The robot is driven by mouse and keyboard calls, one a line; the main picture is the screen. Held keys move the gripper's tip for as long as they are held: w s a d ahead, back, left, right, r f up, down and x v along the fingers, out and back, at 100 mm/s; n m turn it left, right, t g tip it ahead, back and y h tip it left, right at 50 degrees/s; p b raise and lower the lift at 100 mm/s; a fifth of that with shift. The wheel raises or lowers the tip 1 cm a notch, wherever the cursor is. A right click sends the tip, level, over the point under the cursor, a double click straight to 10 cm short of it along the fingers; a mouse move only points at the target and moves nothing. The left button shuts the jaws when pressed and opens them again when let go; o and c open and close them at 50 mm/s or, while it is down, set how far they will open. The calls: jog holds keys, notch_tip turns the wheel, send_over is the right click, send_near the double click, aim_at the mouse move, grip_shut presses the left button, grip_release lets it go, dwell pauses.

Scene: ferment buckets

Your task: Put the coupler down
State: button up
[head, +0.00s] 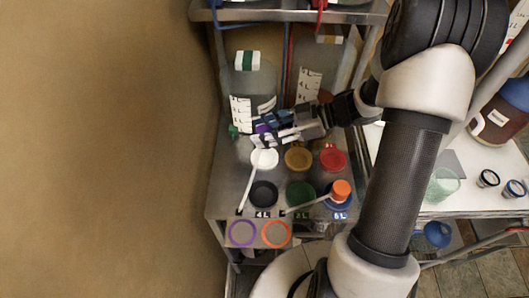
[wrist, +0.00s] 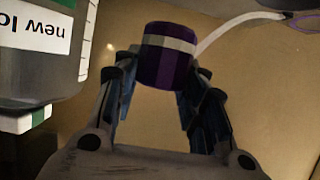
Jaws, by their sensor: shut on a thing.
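The coupler (wrist: 167,57) is a dark purple cylinder with a pale band around it. My gripper (wrist: 165,85) is shut on it, with one finger on each side in the wrist view. In the head view my gripper (head: 268,130) is above the back left of the metal bench, in front of a large bottle. Only a small purple patch of the coupler (head: 262,129) shows there between the fingers. Whether the coupler touches anything below is hidden.
On the metal bench (head: 228,190) stand white (head: 265,159), tan (head: 298,158), red (head: 333,160), black (head: 264,194) and green (head: 300,194) lids. A purple ring (head: 242,234) and an orange ring (head: 276,234) mark its front. Large bottles (head: 248,80) stand behind.

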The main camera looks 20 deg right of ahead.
notch_tip(320, 180, down, 8)
jog(key=b, duration=0.2)
jog(key=shift+w+r+b, duration=0.1)
jog(key=shift+b, duration=0.2)
jog(key=shift+r, duration=0.1)
jog(key=o, duration=1.2)
jog(key=shift+c, duration=0.2)
jog(key=p+v, duration=0.2)
jog(key=v, duration=0.4)
jog(key=shift+d+r+p, duration=0.2)
jog(key=shift+p, duration=0.1)
jog(key=shift+s+d+r, duration=0.15)
jog(key=shift+s+d, duration=0.15)
jog(key=shift+d, duration=0.15)
